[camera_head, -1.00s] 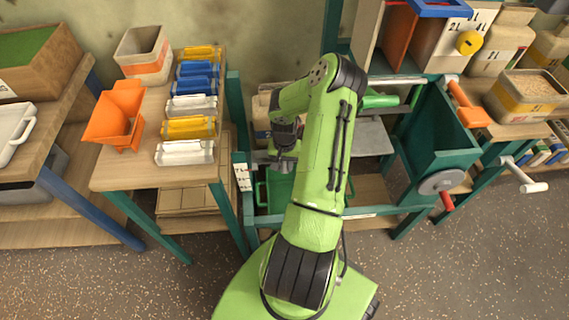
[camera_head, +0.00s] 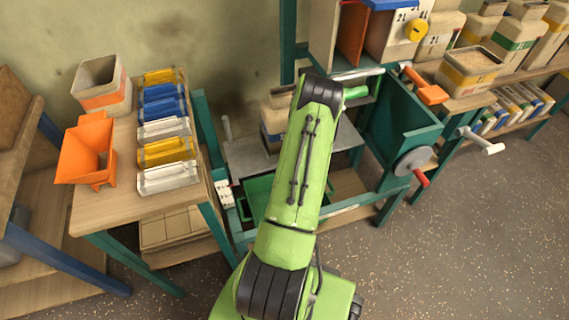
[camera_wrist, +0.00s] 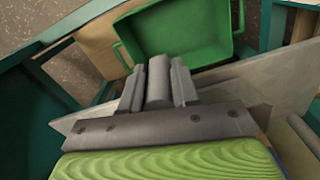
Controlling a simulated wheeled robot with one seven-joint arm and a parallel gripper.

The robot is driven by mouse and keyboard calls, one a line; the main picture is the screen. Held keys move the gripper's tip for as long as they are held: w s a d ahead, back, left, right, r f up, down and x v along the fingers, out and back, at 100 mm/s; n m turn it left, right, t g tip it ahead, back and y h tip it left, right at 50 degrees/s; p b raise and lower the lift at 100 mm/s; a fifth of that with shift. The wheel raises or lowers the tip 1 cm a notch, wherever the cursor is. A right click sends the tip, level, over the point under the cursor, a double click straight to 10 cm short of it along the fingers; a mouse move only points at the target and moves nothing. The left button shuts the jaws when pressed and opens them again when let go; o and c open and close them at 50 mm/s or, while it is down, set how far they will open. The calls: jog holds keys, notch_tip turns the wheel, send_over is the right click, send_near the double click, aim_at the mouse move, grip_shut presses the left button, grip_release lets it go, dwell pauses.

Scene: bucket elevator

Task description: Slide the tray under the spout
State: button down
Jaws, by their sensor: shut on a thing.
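My gripper (camera_wrist: 158,88) shows in the wrist view, with its grey fingers shut around a short grey round bar (camera_wrist: 158,78). In the head view my arm hides the gripper. A green open tray (camera_wrist: 180,30), with a loop handle at its side, lies just beyond the fingertips in the wrist view. In the head view the tray (camera_head: 257,190) sits low inside the teal frame, partly hidden by my arm. A flat grey plate (camera_head: 248,155) lies above and behind it. I cannot tell for sure which part is the spout.
A teal box (camera_head: 400,122) with a grey wheel (camera_head: 413,162) and red handle stands right. Open speckled floor (camera_head: 480,230) lies at front right.

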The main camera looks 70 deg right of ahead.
jog(key=shift+s+d+r, duration=0.1)
jog(key=shift+d, duration=0.05)
jog(key=c, duration=0.8)
grip_release()
jog(key=shift+c, duration=0.2)
notch_tip(320, 180, up, 16)
jog(key=p, duration=0.5)
